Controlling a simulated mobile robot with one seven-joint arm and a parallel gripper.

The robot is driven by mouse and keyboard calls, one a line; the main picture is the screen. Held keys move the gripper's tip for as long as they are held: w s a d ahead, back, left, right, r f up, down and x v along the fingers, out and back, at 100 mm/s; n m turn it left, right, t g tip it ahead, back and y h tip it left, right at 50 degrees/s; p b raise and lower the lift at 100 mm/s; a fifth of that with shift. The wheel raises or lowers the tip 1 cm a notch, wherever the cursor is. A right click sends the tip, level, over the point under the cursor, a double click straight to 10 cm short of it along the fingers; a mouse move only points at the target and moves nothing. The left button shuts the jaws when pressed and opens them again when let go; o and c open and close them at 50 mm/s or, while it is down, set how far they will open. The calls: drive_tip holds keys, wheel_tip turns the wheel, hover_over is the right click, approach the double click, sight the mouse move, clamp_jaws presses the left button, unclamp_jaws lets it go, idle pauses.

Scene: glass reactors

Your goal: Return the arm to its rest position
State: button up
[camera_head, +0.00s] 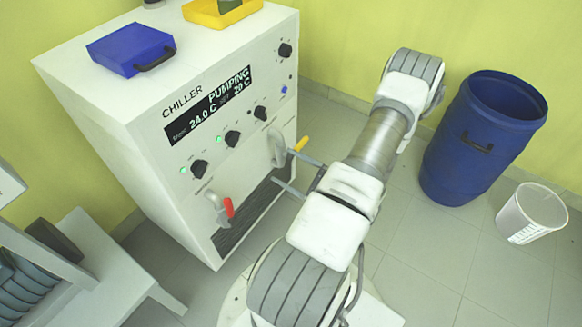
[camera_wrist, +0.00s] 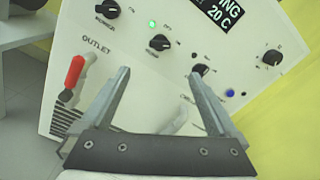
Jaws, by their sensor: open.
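My gripper (camera_head: 280,165) is open and empty, its two fingers pointing at the front of the white chiller (camera_head: 90,92). My arm reaches out across the floor towards the chiller's lower right front. The fingers are close to a valve with a yellow handle (camera_head: 300,145); I cannot tell whether they touch it. A second valve with a red handle (camera_head: 228,207) is lower left. In the wrist view my gripper (camera_wrist: 160,72) has its fingers spread wide, with the red handle (camera_wrist: 75,71) left of the left finger. The yellow handle does not show there.
A blue box (camera_head: 130,48) and a yellow tray (camera_head: 222,14) lie on the chiller's top. A blue barrel (camera_head: 465,165) and a white bucket (camera_head: 530,214) stand on the floor at right. A white bench (camera_head: 95,255) is at lower left. Floor between arm and barrel is clear.

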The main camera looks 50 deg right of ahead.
drive_tip(key=shift+s, duration=0.45)
drive_tip(key=shift+w, duration=0.1)
